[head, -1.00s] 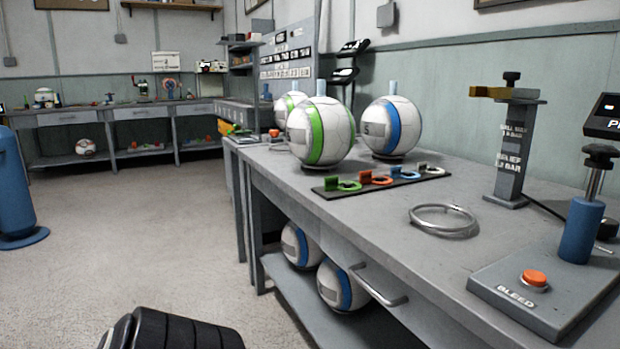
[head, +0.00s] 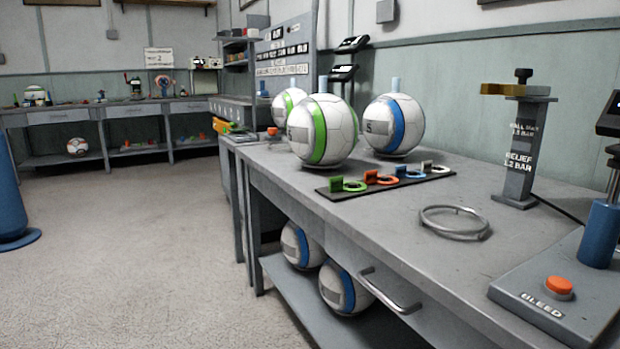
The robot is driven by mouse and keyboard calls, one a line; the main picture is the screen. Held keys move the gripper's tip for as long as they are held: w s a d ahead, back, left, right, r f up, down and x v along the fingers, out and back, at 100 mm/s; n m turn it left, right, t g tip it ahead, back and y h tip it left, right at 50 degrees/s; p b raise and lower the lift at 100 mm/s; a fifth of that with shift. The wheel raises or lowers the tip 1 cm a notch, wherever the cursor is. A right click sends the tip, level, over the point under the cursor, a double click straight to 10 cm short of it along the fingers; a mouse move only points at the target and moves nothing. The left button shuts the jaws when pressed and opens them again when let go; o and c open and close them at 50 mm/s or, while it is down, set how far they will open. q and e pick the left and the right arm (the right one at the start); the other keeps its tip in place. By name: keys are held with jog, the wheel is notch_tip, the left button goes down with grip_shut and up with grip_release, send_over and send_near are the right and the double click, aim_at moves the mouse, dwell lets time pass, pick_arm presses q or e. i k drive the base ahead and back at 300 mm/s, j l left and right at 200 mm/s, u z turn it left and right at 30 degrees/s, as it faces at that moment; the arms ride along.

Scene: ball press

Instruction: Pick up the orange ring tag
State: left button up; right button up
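The orange ring tag (head: 387,180) lies on a dark strip (head: 330,192) on the grey workbench, with an orange block just left of it. A green ring tag (head: 355,186) lies to its left, and a blue one (head: 413,174) and a white one (head: 440,169) to its right on the same strip. Neither of my grippers shows in the head view.
Balls with green and blue bands (head: 325,132) (head: 394,125) stand behind the strip. A metal ring (head: 455,222), a gauge post (head: 519,150) and a pump base with an orange button (head: 559,286) are to the right. A drawer handle (head: 392,292) juts from the bench front.

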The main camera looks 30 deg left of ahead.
aim_at(371, 177)
jog(key=l+u, duration=0.15)
jog(key=u, duration=0.3)
jog(key=k+l+u, duration=0.1)
jog(key=u, duration=0.35)
jog(key=k+l, duration=0.1)
jog(key=l, duration=0.2)
jog(key=k+l, duration=0.1)
jog(key=l, duration=0.25)
jog(key=k, duration=0.5)
jog(key=z, duration=0.35)
jog(key=j+z, duration=0.15)
jog(key=z, duration=0.15)
jog(key=j+z, duration=0.1)
jog(key=z, duration=0.25)
jog(key=i+j+z, duration=0.1)
jog(key=j+z, duration=0.5)
jog(key=k+j+z, duration=0.2)
jog(key=j, duration=1.3)
jog(key=i+j, duration=0.05)
jog(key=i, duration=0.05)
